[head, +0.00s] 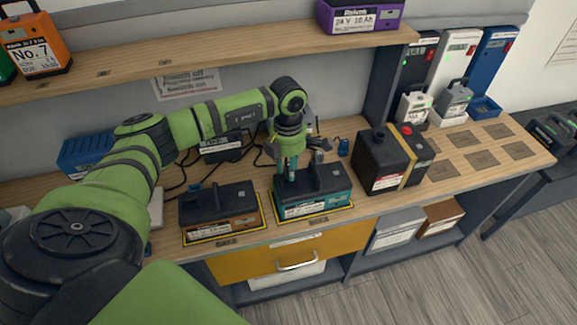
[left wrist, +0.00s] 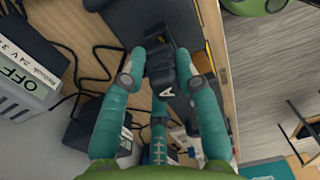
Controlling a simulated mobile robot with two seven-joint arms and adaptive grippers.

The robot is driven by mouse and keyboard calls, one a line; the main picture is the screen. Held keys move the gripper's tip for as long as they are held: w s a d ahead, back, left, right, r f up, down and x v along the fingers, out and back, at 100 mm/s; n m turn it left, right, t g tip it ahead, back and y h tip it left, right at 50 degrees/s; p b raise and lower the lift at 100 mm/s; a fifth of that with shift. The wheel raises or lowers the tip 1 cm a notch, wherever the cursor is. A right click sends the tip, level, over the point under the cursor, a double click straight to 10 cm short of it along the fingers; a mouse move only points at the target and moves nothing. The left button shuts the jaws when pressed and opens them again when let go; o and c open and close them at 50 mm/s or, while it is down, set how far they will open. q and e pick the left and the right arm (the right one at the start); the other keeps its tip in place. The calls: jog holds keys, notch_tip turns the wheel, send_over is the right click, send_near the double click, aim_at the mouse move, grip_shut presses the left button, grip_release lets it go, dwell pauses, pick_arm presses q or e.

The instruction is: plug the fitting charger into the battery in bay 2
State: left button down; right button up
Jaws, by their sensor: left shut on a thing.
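Two batteries sit on yellow-edged mats on the bench: a dark one with an orange-brown lower part (head: 215,210) and a dark one with a teal lower part (head: 320,196). I cannot read the bay labels surely. My left gripper (head: 291,178) points down over the left part of the teal battery. In the left wrist view my left gripper (left wrist: 164,72) is shut on a black plug marked A (left wrist: 166,90). The plug's front end is close to a dark battery top; I cannot tell whether it is seated. My right gripper is out of view.
Charger boxes, one grey marked OFF (left wrist: 25,85), and black cables (head: 185,175) lie behind the batteries. A black jerrycan (head: 382,160) stands right of the teal battery. A shelf (head: 220,50) overhangs the back. Empty marked spots (head: 480,158) are at the right.

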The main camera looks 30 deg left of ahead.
pick_arm(q)
jog(key=shift+f+b, duration=0.65)
jog(key=shift+f, duration=0.1)
jog(key=c, duration=1)
grip_release()
jog(key=shift+o, duration=0.6)
jog(key=r, duration=1.2)
jog(key=shift+w+a, duration=0.15)
jog(key=shift+a, duration=0.05)
